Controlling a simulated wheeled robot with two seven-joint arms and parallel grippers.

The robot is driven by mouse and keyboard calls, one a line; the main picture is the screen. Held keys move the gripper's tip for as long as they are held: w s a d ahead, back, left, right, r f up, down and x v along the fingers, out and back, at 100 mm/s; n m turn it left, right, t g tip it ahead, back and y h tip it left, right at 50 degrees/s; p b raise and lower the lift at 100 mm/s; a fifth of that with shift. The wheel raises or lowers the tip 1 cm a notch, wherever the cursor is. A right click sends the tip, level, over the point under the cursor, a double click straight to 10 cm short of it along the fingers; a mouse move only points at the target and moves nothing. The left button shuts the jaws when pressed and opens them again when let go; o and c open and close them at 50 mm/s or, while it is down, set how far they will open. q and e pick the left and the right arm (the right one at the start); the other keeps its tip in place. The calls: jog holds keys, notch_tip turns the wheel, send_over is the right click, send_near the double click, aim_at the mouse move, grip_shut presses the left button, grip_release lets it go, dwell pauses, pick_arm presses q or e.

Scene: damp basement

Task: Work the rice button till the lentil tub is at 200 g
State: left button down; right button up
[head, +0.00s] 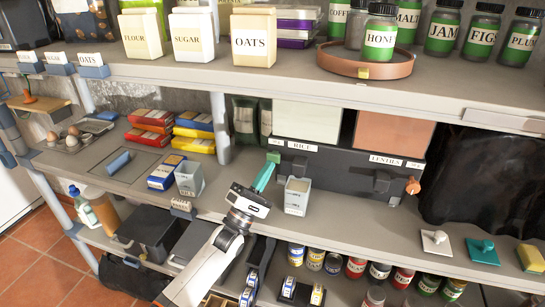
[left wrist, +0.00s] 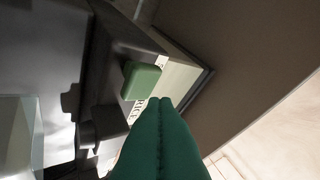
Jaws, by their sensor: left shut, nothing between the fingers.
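The dispenser (head: 345,170) is a dark box with a pale bin above the RICE label (head: 301,147) and an orange-brown bin above the LENTILS label (head: 386,160). A green button (head: 273,157) sits at its left end by the rice side; it shows large in the left wrist view (left wrist: 141,80). A small grey-white tub (head: 297,195) stands on the counter below the rice side; its marking is too small to read. My left gripper (head: 266,172), with teal fingers, is shut and empty just below the button. In the wrist view its fingertips (left wrist: 160,104) appear close to the button; contact is unclear. My right gripper is out of view.
An orange knob (head: 412,186) sticks out at the dispenser's right end. The upper shelf (head: 430,92) overhangs the dispenser.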

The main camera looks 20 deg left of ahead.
pick_arm(q)
jog(key=s+p, duration=0.3)
jog(key=s, duration=0.2)
dwell(0.5)
dwell(0.4)
